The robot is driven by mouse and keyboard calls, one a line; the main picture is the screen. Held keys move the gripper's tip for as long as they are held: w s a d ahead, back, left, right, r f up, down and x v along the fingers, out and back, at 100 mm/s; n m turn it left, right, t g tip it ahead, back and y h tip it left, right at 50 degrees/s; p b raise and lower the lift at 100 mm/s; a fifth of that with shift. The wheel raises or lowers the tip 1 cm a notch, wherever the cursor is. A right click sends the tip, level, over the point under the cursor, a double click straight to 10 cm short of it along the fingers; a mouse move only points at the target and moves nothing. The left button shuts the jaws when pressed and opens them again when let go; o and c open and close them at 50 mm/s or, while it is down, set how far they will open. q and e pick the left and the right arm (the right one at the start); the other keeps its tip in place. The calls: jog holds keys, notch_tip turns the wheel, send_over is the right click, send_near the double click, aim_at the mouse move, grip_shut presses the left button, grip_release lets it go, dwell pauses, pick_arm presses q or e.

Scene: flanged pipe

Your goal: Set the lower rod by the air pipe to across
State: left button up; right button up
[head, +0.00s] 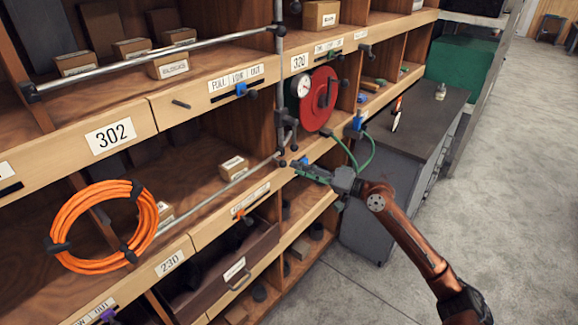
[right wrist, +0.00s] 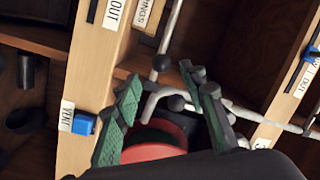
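The lower rod (head: 222,190) is a thin grey bar running from the foot of the upright air pipe (head: 281,85) down and left across the shelf opening towards the orange hose. Its pipe-side end has dark knobs. My right gripper (head: 300,168) is beside that end, just right of the pipe's foot. In the right wrist view, the green fingers of my right gripper (right wrist: 160,105) are apart, with a bent grey bar (right wrist: 153,103) showing between them. I cannot tell whether they touch it. My left gripper is not in view.
A similar upper rod (head: 150,60) crosses the shelf above. A red disc (head: 319,98) with a gauge and green hose is right of the pipe. A coiled orange hose (head: 103,226) hangs at left. A grey cabinet (head: 410,130) stands at right, beside open floor.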

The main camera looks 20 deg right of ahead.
jog(key=shift+v, duration=2.75)
